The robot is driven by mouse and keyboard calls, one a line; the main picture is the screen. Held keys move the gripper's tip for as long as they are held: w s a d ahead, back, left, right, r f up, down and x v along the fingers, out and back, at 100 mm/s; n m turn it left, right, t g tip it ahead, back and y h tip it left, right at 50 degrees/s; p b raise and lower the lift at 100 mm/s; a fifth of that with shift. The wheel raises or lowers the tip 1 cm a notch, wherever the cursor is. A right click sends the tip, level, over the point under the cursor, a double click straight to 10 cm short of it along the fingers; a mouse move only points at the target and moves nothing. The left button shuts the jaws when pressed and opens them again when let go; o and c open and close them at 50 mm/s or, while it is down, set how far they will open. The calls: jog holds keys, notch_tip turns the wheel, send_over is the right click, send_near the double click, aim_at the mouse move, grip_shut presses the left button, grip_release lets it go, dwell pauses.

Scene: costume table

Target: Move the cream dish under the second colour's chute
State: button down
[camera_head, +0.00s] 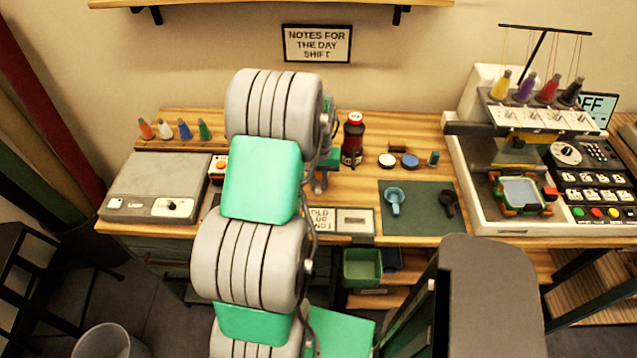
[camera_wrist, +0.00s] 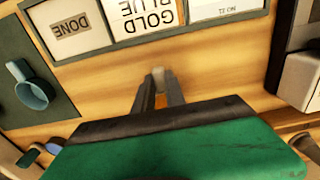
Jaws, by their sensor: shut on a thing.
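My gripper (camera_wrist: 158,88) shows in the wrist view with its fingers close together, shut on a small pale thing (camera_wrist: 158,74) that is mostly hidden. I cannot tell whether this is the cream dish. A pale round piece (camera_head: 387,160) and a blue round piece (camera_head: 410,161) stand side by side at the back. A card (camera_wrist: 148,18) reads GOLD, BLUE. I cannot make out a chute.
A light-blue scoop (camera_head: 394,196) and a dark one (camera_head: 448,199) lie on a dark mat (camera_head: 421,222). A dark red bottle (camera_head: 353,138) stands behind. A grey box (camera_head: 158,180) is left and an embroidery machine (camera_head: 481,200) right. Bare wood (camera_wrist: 225,75) surrounds the fingers.

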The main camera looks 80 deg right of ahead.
jog(key=shift+f, duration=0.35)
dwell(0.3)
jog(key=c, duration=1.3)
grip_release()
jog(key=shift+r+p, duration=1.25)
jog(key=shift+r, duration=1.1)
jog(key=s+a+r+p, duration=0.1)
jog(key=a+r+p, duration=0.1)
jog(key=a, duration=0.4)
jog(key=shift+s+r+p, duration=0.15)
jog(key=shift+r+p, duration=0.25)
jog(key=shift+p, duration=0.15)
